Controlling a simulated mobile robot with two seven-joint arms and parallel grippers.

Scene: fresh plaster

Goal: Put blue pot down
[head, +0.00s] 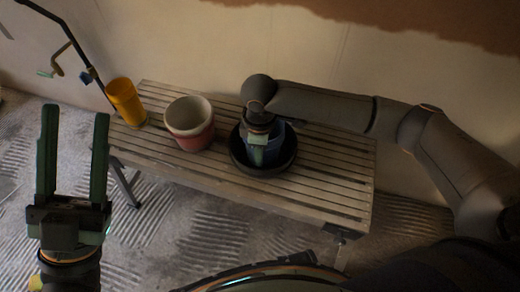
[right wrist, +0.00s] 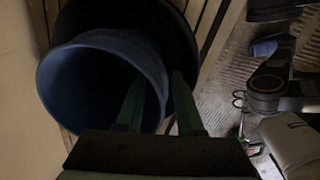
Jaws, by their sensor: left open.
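The blue pot (right wrist: 88,95) stands in or just above a wide dark saucer (head: 288,158) on the slatted bench; whether its base touches is hidden. In the right wrist view its open mouth faces the camera. My right gripper (right wrist: 158,90) is at the pot's rim, one finger inside the mouth and one outside, drawn close together on the wall. In the head view my right gripper and wrist cover most of the pot. My left gripper (head: 77,120) is open and empty, left of the bench and well apart from the pot.
The slatted bench (head: 335,185) stands by the plastered wall. A red and white pot (head: 190,134) stands left of the saucer, with a yellow cup (head: 125,101) at the bench's left end. The bench's right end is clear.

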